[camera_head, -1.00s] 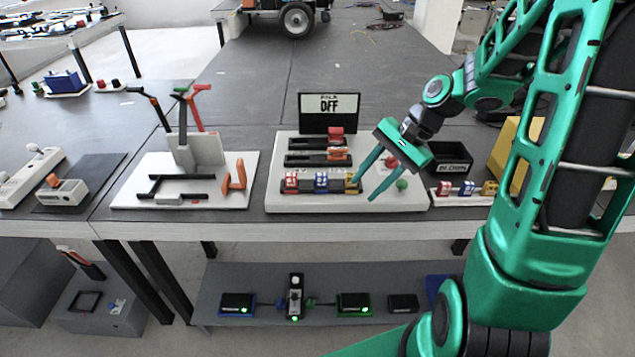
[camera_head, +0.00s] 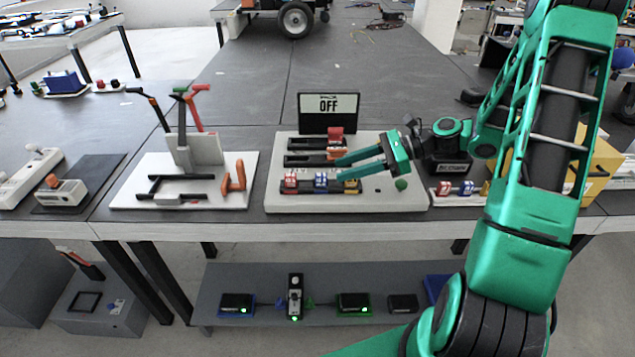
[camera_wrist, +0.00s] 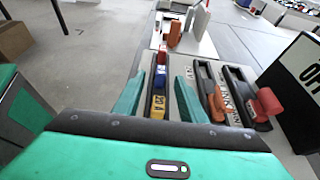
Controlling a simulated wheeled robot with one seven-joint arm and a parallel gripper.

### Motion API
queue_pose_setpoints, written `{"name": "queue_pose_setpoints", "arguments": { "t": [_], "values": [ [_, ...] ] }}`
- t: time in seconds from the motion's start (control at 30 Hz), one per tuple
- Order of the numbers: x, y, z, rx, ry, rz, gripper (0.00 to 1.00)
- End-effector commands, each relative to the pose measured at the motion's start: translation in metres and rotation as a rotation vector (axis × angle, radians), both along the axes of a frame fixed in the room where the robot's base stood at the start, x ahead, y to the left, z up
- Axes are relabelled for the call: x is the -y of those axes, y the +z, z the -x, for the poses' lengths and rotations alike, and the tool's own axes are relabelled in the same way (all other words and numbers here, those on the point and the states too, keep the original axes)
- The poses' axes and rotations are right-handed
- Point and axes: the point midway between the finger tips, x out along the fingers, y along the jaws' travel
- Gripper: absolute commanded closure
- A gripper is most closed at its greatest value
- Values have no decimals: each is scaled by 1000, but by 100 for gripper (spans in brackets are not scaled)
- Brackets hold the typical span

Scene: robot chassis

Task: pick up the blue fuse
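The blue fuse (camera_head: 320,180) sits in the front row of the white panel (camera_head: 400,201), between a red fuse (camera_head: 291,181) and a yellow fuse (camera_head: 352,185). My gripper (camera_head: 340,168) is open and empty, its fingers pointing left over the panel, near the yellow and blue fuses. In the wrist view the blue fuse (camera_wrist: 160,81) shows between the two fingertips, with the yellow fuse (camera_wrist: 157,105) nearer and the red fuse (camera_wrist: 162,58) farther. I cannot tell that either finger touches a fuse. Another blue fuse (camera_head: 467,188) stands in a rack at the right.
A red lever (camera_head: 336,135) and an orange lever (camera_head: 338,153) stand behind the fuse row. A display reading OFF (camera_head: 328,108) stands at the panel's back. A green button (camera_head: 401,184) is at the right.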

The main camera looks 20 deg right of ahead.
Motion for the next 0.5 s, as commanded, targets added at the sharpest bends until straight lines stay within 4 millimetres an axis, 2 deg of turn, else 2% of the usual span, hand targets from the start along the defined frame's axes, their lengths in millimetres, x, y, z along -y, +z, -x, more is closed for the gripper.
{"name": "queue_pose_setpoints", "arguments": {
  "t": [0.1, 0.37, 0.5],
  "values": [
    [-15, -7, -4, -1, 3, 0, 62],
    [-29, -14, -10, 0, 4, 1, 62],
    [-45, -23, -18, -2, 5, 2, 62]
  ]
}}
